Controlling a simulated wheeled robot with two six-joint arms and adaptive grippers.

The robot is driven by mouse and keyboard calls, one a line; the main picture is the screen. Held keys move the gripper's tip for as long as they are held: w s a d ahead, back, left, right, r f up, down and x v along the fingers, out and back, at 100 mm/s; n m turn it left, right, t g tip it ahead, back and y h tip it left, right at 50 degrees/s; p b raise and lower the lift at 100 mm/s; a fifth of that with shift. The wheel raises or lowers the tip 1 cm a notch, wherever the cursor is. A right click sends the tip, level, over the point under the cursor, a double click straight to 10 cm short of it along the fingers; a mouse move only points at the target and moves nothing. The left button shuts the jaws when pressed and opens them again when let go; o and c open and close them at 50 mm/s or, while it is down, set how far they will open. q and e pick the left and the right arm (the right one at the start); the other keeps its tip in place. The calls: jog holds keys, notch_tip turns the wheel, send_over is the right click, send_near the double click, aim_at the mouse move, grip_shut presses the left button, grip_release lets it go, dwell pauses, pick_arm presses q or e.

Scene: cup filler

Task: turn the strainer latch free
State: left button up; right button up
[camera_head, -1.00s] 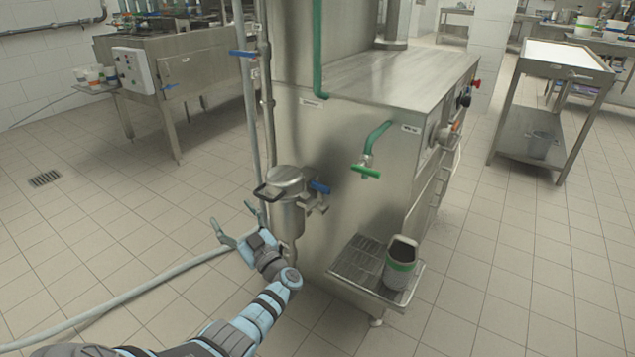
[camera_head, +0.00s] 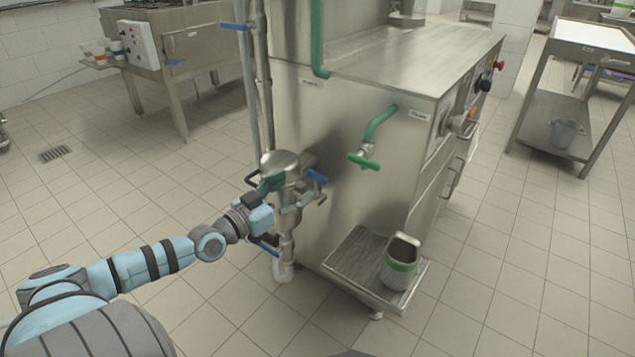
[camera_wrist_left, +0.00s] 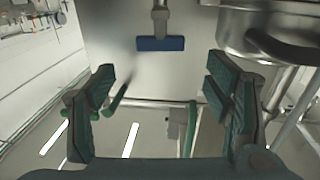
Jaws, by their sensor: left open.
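The strainer (camera_head: 280,160) is a steel pot with a round lid on the front left of the steel machine. It also shows at the upper right of the left wrist view (camera_wrist_left: 270,22). My right gripper is out of view.
A blue valve handle (camera_head: 316,176) is just right of the strainer; a blue bar handle (camera_wrist_left: 160,43) shows ahead between my fingers. A green tap (camera_head: 364,162) and a drip tray (camera_head: 350,252) holding a cup (camera_head: 399,270) are further right. Vertical pipes (camera_head: 254,85) rise behind the strainer.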

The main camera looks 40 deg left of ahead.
aim_at(315, 176)
pick_arm(q)
jog(key=w, duration=0.2)
jog(key=w+b, duration=0.1)
jog(key=w, duration=0.4)
jog(key=shift+w+d+f+b, duration=0.15)
jog(key=shift+w+d+b, duration=0.1)
jog(key=shift+b, duration=0.1)
jog(key=shift+w+d, duration=0.1)
jog(key=shift+w, duration=0.35)
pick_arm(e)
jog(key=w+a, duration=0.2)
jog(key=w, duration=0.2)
pick_arm(q)
jog(key=c, duration=1.2)
jog(key=shift+o, duration=0.2)
jog(key=y+p, duration=0.1)
jog(key=p, duration=0.2)
jog(key=n+y+p, duration=0.1)
jog(key=p, duration=0.2)
jog(key=shift+r, duration=0.35)
jog(key=shift+f, duration=0.2)
jog(key=o, duration=1.2)
jog(key=shift+c, duration=0.2)
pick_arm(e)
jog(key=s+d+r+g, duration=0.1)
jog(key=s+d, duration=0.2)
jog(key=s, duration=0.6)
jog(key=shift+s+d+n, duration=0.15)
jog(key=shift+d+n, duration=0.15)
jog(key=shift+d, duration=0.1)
